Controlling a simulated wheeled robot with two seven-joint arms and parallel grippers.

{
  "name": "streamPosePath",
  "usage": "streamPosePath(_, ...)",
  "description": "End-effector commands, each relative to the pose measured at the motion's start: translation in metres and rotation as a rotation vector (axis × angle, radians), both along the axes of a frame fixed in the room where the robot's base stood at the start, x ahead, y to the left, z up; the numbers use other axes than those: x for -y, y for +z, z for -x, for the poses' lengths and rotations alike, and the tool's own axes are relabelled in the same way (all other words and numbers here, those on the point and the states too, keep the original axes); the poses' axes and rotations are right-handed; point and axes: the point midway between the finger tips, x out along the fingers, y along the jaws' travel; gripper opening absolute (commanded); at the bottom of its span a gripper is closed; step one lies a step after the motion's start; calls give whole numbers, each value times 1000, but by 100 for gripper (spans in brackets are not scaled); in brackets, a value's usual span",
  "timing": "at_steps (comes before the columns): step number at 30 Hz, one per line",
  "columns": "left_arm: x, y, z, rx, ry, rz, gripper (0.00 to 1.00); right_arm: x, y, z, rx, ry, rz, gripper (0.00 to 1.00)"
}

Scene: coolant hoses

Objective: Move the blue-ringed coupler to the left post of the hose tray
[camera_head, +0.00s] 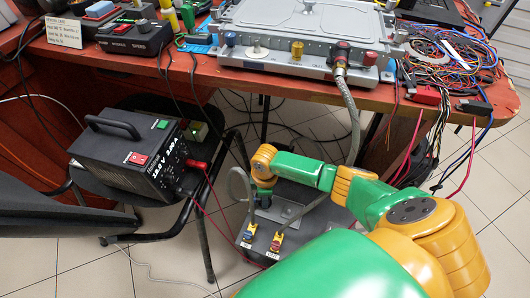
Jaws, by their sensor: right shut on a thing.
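My right gripper (262,196) reaches down over the grey hose tray (290,262), which is low beside the chair. It is shut on the end of a grey hose (238,184) that loops up on its left. The coupler at that end is small and mostly hidden by the fingers, so I cannot make out its blue ring. I cannot tell whether the held coupler touches the tray. My left gripper is out of view.
A red-ringed coupler (340,62) with a grey hose is on the metal plate unit (270,62) on the red table (200,75). A black power supply (135,155) sits on a chair left of the tray. Loose wires (440,60) hang at right.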

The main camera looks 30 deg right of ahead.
Motion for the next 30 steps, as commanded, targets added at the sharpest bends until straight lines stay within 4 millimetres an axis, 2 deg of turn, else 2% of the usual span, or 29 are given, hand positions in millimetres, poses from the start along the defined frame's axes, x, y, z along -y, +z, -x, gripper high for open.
streamPosePath(30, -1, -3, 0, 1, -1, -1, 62, 0, -8, 0, 1, 1, -1, 0)
